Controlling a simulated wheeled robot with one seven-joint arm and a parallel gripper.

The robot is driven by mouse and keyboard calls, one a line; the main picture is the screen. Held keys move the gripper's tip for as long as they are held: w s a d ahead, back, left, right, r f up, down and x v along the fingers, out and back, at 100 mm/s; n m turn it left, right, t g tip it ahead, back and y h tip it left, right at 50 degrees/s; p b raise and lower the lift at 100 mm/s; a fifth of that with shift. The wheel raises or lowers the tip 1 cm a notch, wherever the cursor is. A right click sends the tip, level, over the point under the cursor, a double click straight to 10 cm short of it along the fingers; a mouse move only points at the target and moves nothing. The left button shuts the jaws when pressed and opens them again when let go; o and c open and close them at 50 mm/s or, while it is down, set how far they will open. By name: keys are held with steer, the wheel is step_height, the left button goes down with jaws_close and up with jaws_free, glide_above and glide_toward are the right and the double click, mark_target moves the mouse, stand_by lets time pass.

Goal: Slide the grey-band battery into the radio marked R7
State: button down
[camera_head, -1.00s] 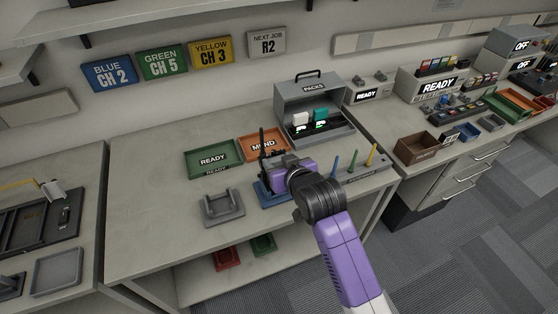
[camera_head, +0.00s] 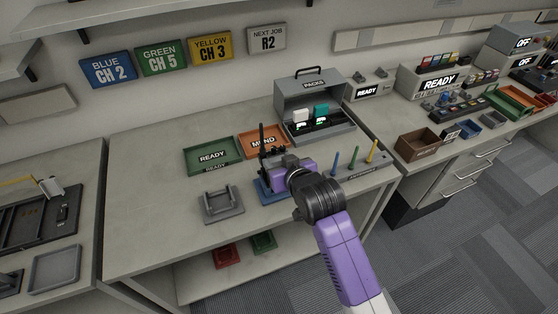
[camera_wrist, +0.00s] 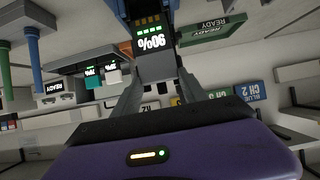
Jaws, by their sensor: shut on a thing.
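My gripper (camera_head: 273,166) is at the blue stand (camera_head: 264,190) on the middle bench. A dark radio (camera_head: 262,153) with an upright antenna stands there, largely hidden behind my gripper. In the wrist view my gripper's fingers (camera_wrist: 158,88) are shut on a grey battery (camera_wrist: 153,68) with a green-lit 90% readout, seen upside down. The battery's contact end lies between blue side walls (camera_wrist: 172,12) at the top of that view. I cannot tell how deep it sits. No R7 mark is readable, and I cannot make out the band clearly.
A grey empty cradle (camera_head: 222,205) stands left of the stand. Green READY (camera_head: 212,169) and orange MEND (camera_head: 240,148) trays lie behind. The grey PACKS box (camera_head: 312,137) holds white and teal packs. Blue, green and yellow upright tools stand close on the right.

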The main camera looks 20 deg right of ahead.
steer(key=shift+f+b, duration=1.1)
steer(key=shift+f, duration=0.65)
steer(key=c, duration=0.5)
jaws_free()
steer(key=v, duration=0.8)
steer(key=shift+b, duration=0.3)
steer(key=shift+w, duration=0.1)
